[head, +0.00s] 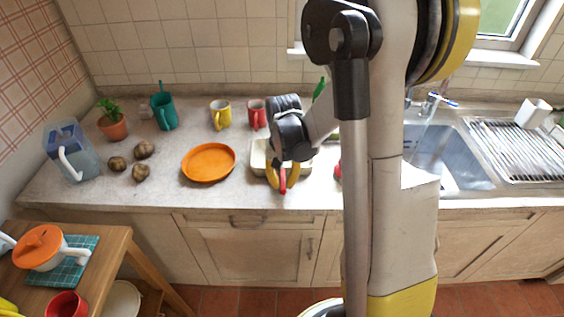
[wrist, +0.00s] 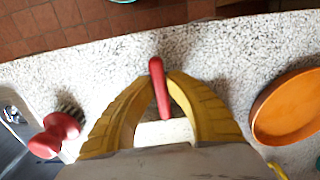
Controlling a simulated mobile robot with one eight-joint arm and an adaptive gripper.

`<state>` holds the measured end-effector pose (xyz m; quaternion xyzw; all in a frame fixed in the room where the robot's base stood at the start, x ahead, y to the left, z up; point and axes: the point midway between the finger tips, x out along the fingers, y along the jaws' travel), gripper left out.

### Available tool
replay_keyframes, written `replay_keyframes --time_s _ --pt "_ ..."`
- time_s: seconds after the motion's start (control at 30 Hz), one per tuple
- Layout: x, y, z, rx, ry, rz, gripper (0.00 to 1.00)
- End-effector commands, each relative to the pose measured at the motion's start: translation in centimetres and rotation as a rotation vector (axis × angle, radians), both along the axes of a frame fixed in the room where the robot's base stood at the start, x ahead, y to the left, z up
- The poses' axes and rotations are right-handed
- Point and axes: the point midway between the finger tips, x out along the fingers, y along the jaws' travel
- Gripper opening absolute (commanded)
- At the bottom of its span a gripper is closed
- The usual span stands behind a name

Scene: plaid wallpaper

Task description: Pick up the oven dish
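The cream oven dish (head: 258,157) stands on the counter, partly hidden behind my gripper and wrist. My gripper (head: 282,184) is at its front side, pointing down. In the wrist view my gripper (wrist: 163,76) has its yellow fingertips close together on both sides of a narrow red handle (wrist: 160,92); the red handle also shows in the head view (head: 283,179). A pale patch of what looks like the dish (wrist: 165,131) shows between the fingers. I cannot tell whether the red handle belongs to the dish.
An orange plate (head: 209,162) lies left of the dish. A yellow mug (head: 220,114) and a red mug (head: 257,113) stand behind. A red-handled brush (wrist: 55,133) lies between the gripper and the sink (head: 455,165). The counter's front edge is close.

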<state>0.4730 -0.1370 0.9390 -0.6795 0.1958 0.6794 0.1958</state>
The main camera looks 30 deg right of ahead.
Motion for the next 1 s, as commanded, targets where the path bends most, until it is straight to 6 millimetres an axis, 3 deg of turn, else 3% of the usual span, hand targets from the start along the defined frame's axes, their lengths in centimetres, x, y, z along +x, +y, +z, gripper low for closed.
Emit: replay_keyframes --time_s 0.47,0.77,1.0 --pt "0.0 0.0 0.3 0.0 0.0 0.0 0.0" --pt "0.0 0.0 4.2 -0.001 -0.001 0.0 0.0" --pt "-1.1 -4.8 7.2 -0.001 -0.001 -0.006 0.0"
